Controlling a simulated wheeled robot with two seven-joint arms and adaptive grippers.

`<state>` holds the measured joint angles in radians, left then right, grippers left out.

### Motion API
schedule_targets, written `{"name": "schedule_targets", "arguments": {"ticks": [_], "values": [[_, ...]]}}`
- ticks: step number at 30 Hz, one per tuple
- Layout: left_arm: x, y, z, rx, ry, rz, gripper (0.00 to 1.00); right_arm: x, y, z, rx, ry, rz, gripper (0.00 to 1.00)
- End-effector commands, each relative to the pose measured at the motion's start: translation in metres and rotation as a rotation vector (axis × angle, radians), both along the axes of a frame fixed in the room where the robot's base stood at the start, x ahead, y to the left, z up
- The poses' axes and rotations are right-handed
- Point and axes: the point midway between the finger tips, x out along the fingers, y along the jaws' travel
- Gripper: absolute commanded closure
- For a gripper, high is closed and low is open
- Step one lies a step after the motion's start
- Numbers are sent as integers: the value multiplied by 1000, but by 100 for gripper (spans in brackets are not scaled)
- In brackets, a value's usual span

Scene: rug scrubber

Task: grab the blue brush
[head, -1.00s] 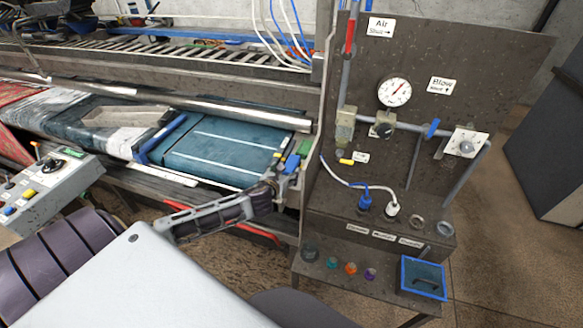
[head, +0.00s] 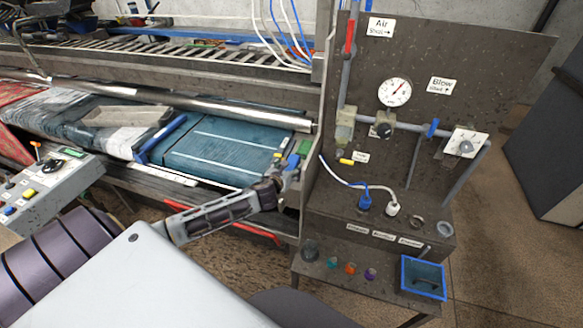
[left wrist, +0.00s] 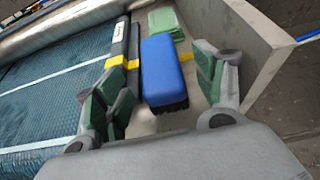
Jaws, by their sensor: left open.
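The blue brush (left wrist: 164,68) has a blue block body with dark bristles facing my wrist. In the left wrist view it lies on a pale ledge between the fingers of my left gripper (left wrist: 163,78). The fingers are open on either side of it, with gaps visible. My right gripper is not in view.
A green block (left wrist: 166,24) lies just beyond the brush. A black-handled tool with yellow bands (left wrist: 119,47) lies left of it. A grey wall (left wrist: 262,50) borders the right side. The brown valve panel (head: 470,80) stands right of the ledge.

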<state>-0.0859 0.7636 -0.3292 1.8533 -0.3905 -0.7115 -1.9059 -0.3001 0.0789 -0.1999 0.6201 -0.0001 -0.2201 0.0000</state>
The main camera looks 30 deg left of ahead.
Motion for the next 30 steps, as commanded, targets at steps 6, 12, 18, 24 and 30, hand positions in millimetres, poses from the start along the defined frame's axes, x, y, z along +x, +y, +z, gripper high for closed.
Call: {"name": "schedule_targets", "arguments": {"ticks": [6,12,18,24,30], "values": [[14,3,-5,0,0,2,30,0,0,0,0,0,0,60],[29,7,-12,-1,0,3,30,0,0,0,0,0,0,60],[42,10,-18,-1,0,1,30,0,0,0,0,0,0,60],[46,11,-20,0,0,0,30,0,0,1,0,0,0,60],[46,11,-20,0,0,0,30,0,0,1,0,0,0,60]]}}
